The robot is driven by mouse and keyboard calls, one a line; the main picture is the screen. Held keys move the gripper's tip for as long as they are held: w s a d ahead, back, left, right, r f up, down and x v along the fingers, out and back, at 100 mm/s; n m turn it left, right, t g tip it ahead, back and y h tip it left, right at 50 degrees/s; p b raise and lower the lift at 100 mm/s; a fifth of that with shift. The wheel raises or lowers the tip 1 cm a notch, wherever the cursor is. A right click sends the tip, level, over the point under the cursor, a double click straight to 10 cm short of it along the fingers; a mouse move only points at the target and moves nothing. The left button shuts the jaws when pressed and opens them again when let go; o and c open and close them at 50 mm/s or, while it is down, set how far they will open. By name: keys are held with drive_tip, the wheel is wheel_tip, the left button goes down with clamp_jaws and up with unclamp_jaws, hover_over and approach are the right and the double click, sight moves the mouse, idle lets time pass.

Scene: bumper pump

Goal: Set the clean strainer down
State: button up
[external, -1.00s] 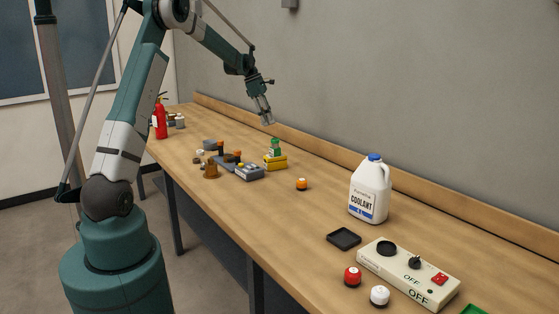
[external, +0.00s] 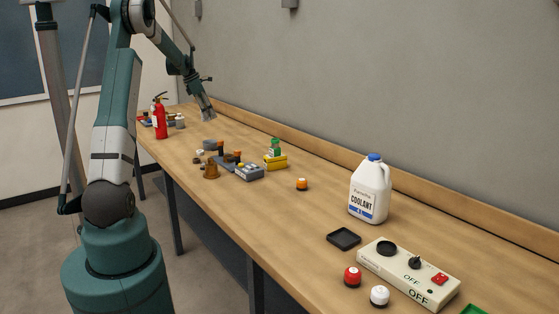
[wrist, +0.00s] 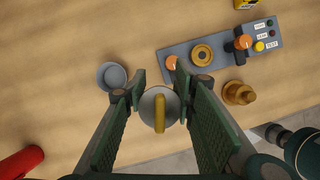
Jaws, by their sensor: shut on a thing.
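A round grey dish (wrist: 112,76) is on the bench, left of the fingers in the wrist view. The grey pump plate (wrist: 205,72), with a brass ring and orange knobs, is to the upper right.
A brass fitting (wrist: 238,93) stands beside the pump plate. A red fire extinguisher (external: 160,118) stands on the far bench, left of my gripper. A coolant jug (external: 370,190), black tray (external: 344,239) and switch box (external: 405,272) are nearer. Bare wood lies around the dish.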

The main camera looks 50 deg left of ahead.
drive_tip(key=s+a+n+y, duration=0.1)
drive_tip(key=s+a+n, duration=0.3)
drive_tip(key=s+a, duration=1.1)
wheel_tip(320, 180, down, 11)
drive_tip(key=s+d, duration=0.1)
drive_tip(key=d, duration=0.1)
drive_tip(key=shift+s+d+b, duration=0.15)
drive_tip(key=shift+d+b, duration=0.05)
drive_tip(key=shift+b, duration=0.2)
drive_tip(key=shift+f+b, duration=0.3)
drive_tip(key=shift+f, duration=2.8)
drive_tip(key=shift+f, duration=0.15)
drive_tip(key=shift+f, duration=1.75)
drive_tip(key=shift+f+b, duration=0.15)
drive_tip(key=shift+b, duration=0.15)
